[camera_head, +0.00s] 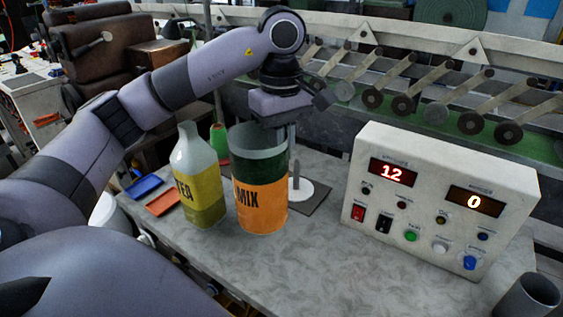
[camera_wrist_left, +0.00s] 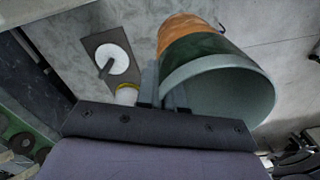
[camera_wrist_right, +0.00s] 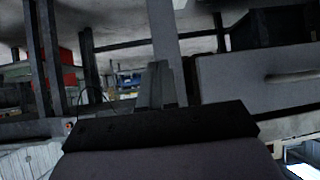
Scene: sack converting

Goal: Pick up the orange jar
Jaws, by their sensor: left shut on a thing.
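The orange jar (camera_head: 262,205) has an orange band marked MIX, a dark green band above it and an open pale grey-green top. It is upright at the middle of the worktable; I cannot tell whether its base touches the surface. My left gripper (camera_head: 291,132) comes down from above at the jar's right rim and is shut on its wall. In the left wrist view the jar (camera_wrist_left: 200,50) shows its open mouth beside the fingers (camera_wrist_left: 162,88). My right gripper (camera_wrist_right: 155,85) is outside the head view; its fingers look closed together, with nothing between them.
A TEA bottle (camera_head: 200,185) stands close left of the jar. A white disc with a peg (camera_head: 299,190) lies behind it on a dark plate. Blue (camera_head: 144,186) and red (camera_head: 163,202) trays lie left. A control box (camera_head: 440,205) stands right, a grey cup (camera_head: 528,296) front right.

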